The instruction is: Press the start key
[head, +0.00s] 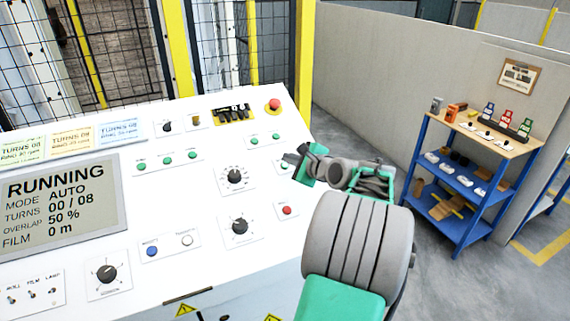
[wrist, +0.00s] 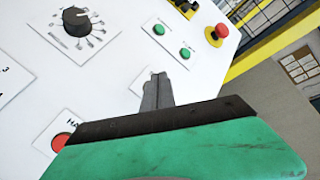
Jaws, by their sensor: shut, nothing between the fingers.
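My gripper (head: 291,160) is over the right part of the white control panel (head: 205,275). In the wrist view its closed fingers (wrist: 157,92) point at a small pale plate (wrist: 140,80). The fingers cover most of that plate, so any key on it is hidden, and I cannot tell whether they touch it. The screen (head: 62,205) reads RUNNING, mode AUTO, turns 00 / 08, overlap 50 %, film 0 m.
A red button (head: 287,210) sits just below my gripper; it also shows in the wrist view (wrist: 61,142). Two green buttons (head: 265,139) and a red mushroom button (head: 274,105) are above it. Dials (head: 235,176) lie left. A blue shelf (head: 465,180) stands right.

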